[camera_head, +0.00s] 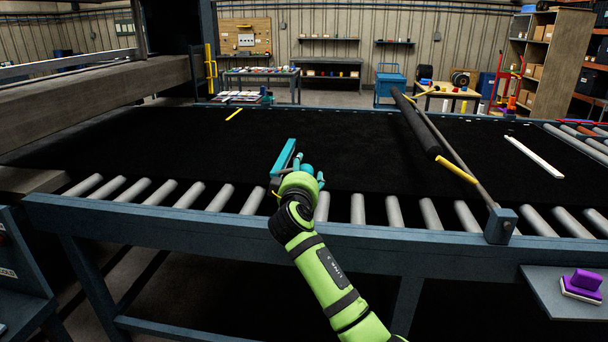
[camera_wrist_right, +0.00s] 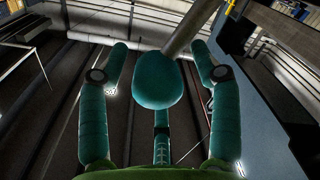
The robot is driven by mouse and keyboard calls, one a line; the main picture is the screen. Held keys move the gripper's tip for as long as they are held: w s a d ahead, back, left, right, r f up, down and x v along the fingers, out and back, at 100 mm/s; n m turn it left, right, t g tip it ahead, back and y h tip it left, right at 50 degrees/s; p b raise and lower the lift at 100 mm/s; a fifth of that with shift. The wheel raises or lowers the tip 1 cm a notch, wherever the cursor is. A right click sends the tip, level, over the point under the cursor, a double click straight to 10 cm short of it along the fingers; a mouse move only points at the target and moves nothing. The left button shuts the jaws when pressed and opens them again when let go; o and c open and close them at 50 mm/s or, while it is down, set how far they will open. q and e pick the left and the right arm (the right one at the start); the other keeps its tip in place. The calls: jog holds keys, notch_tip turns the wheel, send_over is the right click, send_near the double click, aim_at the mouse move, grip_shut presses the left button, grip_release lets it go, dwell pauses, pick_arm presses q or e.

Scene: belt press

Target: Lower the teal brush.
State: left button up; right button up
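The teal brush (camera_head: 284,157) appears as a long teal bar with a grey side, tilted up above the near edge of the black belt. A rounded teal knob (camera_head: 307,168) shows beside it. In the right wrist view the knob (camera_wrist_right: 157,80) sits on a grey shaft. My right gripper (camera_head: 309,170) has teal fingers on either side of the knob. In the wrist view the gripper (camera_wrist_right: 158,62) is open, with gaps between its side fingers and the knob. The brush's underside is hidden. My left gripper is not in view.
The black belt (camera_head: 210,145) is broad and mostly clear, with metal rollers (camera_head: 358,209) along its near edge. A dark roll on a bar (camera_head: 418,125) crosses it at right. A purple brush (camera_head: 583,284) lies on a side shelf (camera_head: 556,300) at right.

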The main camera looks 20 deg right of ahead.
jog(key=v, duration=1.2)
dwell(0.3)
notch_tip(320, 180, down, 27)
jog(key=a+n+g+y, duration=0.3)
jog(key=y, duration=0.1)
jog(key=s+f+g+y, duration=0.1)
jog(key=s+f, duration=0.3)
jog(key=f, duration=0.4)
jog(key=s+f+g+y+b, duration=0.1)
jog(key=s+f+g, duration=0.15)
jog(key=f, duration=0.45)
jog(key=s+f+g+y, duration=0.1)
jog(key=s+f, duration=0.3)
jog(key=f, duration=0.4)
jog(key=s+f+m+g+y, duration=0.1)
jog(key=s+f+g, duration=0.3)
jog(key=s+f, duration=1.4)
jog(key=s+d+f+m+g, duration=0.1)
jog(key=s+f, duration=0.1)
jog(key=s, duration=1)
jog(key=s+d+f+m+g+b, duration=0.1)
jog(key=s+f+m+g, duration=0.1)
jog(key=s, duration=1.1)
jog(key=shift+f+y, duration=0.3)
jog(key=shift+f, duration=0.15)
